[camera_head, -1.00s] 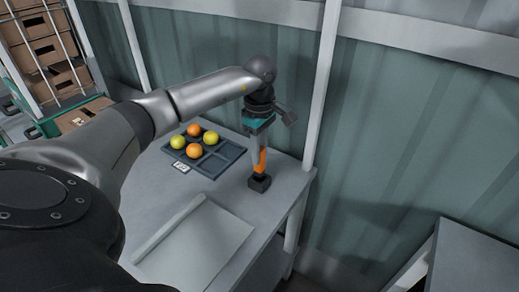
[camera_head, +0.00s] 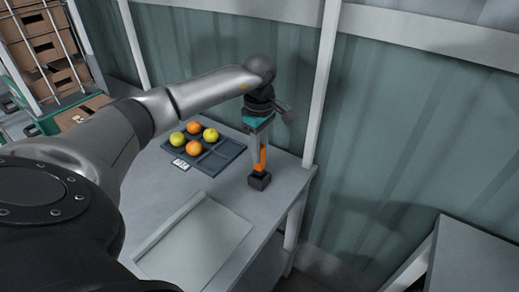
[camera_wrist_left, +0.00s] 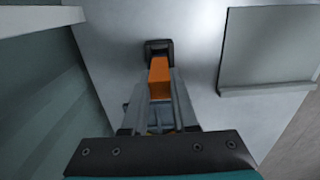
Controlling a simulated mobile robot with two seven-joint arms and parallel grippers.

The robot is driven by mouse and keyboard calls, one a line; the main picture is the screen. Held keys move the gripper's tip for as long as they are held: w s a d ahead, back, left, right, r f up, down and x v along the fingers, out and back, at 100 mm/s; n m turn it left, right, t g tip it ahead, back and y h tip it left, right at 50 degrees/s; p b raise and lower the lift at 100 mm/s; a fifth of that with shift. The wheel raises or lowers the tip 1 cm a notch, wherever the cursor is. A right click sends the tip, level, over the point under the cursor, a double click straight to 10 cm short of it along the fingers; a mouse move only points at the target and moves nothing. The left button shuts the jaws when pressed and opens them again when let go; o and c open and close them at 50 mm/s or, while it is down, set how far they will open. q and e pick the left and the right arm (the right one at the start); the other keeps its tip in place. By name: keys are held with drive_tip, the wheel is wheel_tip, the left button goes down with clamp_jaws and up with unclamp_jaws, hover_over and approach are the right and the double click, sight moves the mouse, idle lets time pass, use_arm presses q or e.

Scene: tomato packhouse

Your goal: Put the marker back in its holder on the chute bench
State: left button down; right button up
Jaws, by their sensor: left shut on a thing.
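The orange marker (camera_head: 262,158) stands roughly upright above the small black holder (camera_head: 259,181) near the right edge of the chute bench (camera_head: 222,200). My left gripper (camera_head: 258,160) points down and is shut on the marker. In the left wrist view the orange marker (camera_wrist_left: 160,76) sits between the fingers of the left gripper (camera_wrist_left: 158,92), in line with the dark holder (camera_wrist_left: 158,48). The marker's lower end meets the holder in both views. I cannot tell how far it is inside. My right gripper is not in view.
A dark divided tray (camera_head: 221,157) with yellow and orange tomatoes lies behind the holder to the left, a small label card (camera_head: 180,164) by it. A pale flat panel (camera_head: 194,240) lies at the front. A ribbed wall (camera_head: 400,130) and white post (camera_head: 322,85) stand close behind.

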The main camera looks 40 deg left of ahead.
use_arm(q)
drive_tip(key=shift+f+b, duration=1.05)
drive_tip(key=shift+f, duration=0.7)
drive_tip(key=c, duration=0.6)
unclamp_jaws()
drive_tip(key=shift+c, duration=0.4)
drive_tip(key=shift+c, duration=1.2)
drive_tip(key=shift+r, duration=0.15)
wheel_tip(320, 180, up, 7)
drive_tip(key=p, duration=0.5)
drive_tip(key=shift+p, duration=0.35)
